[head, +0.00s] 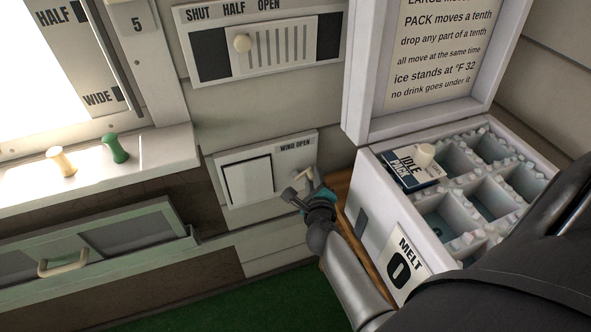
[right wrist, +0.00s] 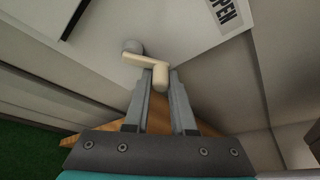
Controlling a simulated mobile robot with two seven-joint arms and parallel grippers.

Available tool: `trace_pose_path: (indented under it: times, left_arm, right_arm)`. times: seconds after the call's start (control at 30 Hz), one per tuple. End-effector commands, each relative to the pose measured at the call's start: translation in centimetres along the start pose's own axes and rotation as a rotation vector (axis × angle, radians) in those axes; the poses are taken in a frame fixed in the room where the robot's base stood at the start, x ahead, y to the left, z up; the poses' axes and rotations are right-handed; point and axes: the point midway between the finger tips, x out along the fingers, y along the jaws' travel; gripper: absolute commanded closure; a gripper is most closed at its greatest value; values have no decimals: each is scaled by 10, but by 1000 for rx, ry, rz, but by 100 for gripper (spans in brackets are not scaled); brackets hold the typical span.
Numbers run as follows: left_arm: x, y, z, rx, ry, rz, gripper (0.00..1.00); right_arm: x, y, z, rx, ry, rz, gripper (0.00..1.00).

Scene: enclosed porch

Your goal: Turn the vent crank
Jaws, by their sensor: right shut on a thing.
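The vent crank (right wrist: 145,59) is a cream bent arm with a round grey hub and a short upright grip. It sits on the right part of a white wall panel (head: 222,161) labelled "OPEN" at its top right. A square white flap (head: 247,182) fills the panel's left part. My right gripper (right wrist: 160,84) is shut on the crank's grip, with one finger on each side of it. In the head view my right gripper (head: 301,192) hides most of the crank. My left gripper is in neither view.
A slider panel marked SHUT, HALF, OPEN (head: 215,67) is above. A sill with two pegs (head: 168,150) is at left.

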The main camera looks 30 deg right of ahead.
Motion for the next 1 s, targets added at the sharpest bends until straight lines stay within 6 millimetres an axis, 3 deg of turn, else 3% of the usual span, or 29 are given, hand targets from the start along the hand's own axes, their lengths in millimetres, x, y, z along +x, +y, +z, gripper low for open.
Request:
trace_pose_path:
  times: [0.5,1.0]
  left_arm:
    - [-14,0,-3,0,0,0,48]
    - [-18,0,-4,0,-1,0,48]
  right_arm:
    - [-7,1,28,8,-20,6,92]
    - [-11,3,38,13,-22,4,92]
